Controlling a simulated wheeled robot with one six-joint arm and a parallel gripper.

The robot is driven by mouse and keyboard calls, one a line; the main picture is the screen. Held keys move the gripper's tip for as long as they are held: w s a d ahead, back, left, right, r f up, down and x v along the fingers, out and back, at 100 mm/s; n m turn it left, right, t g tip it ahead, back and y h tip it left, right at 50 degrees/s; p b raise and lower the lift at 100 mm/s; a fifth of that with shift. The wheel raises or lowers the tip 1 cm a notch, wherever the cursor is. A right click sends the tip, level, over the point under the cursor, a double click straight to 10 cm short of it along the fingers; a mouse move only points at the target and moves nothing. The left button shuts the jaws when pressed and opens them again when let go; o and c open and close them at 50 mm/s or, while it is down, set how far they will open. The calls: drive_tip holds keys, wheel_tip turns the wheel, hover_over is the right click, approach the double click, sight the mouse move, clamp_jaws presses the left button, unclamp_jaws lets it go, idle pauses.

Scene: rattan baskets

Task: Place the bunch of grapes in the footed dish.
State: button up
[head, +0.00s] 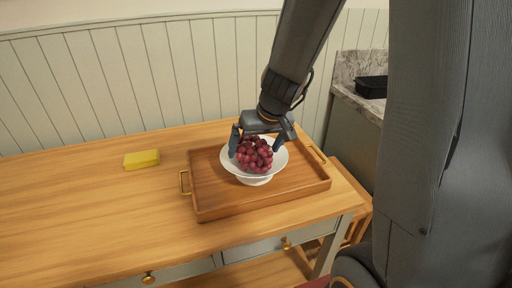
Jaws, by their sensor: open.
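The bunch of dark red grapes (255,156) sits in the bowl of the white footed dish (257,179) in the head view. The dish stands upright on a wooden tray. My gripper (256,152) comes down from above, right over the dish. Its jaws are open, with one finger to the left of the grapes and the other to the right. I cannot tell whether either finger touches the grapes. The back of the dish and part of the bunch are hidden behind my gripper.
The wooden tray (220,205) with brass handles lies near the table's right end. A yellow block (141,159) lies on the wooden table (90,215) to its left. The table's left side is clear. A dark container (371,87) sits on a counter at the back right.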

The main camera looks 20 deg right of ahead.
drive_tip(key=v, duration=1.2)
drive_tip(key=s+a+f+g+h, duration=0.1)
drive_tip(key=s+f+g, duration=0.2)
drive_tip(key=s+f, duration=0.7)
drive_tip(key=shift+s+a+f+p, duration=0.15)
drive_tip(key=shift+s+f+p, duration=0.25)
drive_tip(key=shift+s, duration=0.35)
